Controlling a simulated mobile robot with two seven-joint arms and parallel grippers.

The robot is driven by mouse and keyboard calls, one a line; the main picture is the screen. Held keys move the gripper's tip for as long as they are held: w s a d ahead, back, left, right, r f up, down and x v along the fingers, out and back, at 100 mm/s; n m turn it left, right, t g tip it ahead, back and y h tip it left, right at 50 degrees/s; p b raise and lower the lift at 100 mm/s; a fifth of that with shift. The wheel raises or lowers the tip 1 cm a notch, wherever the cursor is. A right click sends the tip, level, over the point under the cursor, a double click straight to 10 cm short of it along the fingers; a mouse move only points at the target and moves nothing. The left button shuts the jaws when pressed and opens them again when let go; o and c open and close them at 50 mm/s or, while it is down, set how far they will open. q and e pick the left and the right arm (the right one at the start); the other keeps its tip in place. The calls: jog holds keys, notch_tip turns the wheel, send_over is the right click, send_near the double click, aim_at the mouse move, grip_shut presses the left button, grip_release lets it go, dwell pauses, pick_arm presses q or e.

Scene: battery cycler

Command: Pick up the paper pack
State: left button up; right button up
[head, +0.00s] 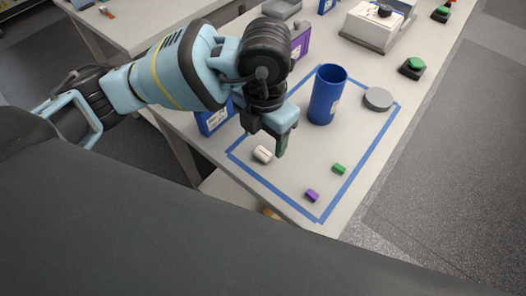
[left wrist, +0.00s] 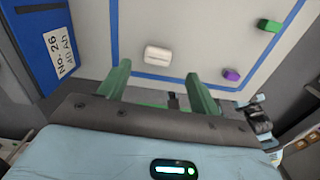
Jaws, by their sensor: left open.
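The paper pack looks to be the small white block (head: 263,154) with a thin line across it, lying on the table near the left tape line. It also shows in the left wrist view as the white block (left wrist: 158,54). My left gripper (head: 281,145) is above the table, just right of the white block in the head view. In the left wrist view its two green fingers (left wrist: 160,84) are apart with nothing between them, and the white block lies beyond their tips. My right gripper is not in view.
Blue tape (head: 365,155) outlines an area holding a blue cylinder (head: 327,95), a grey disc (head: 378,98), a green block (head: 339,169) and a purple block (head: 312,195). A blue labelled box (left wrist: 38,45) stands left of the white block. The table's front edge is close.

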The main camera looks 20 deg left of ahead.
aim_at(263, 152)
pick_arm(q)
jog(key=shift+a+f, duration=0.15)
jog(key=shift+f, duration=2.45)
jog(key=shift+c, duration=0.4)
jog(key=c, duration=1)
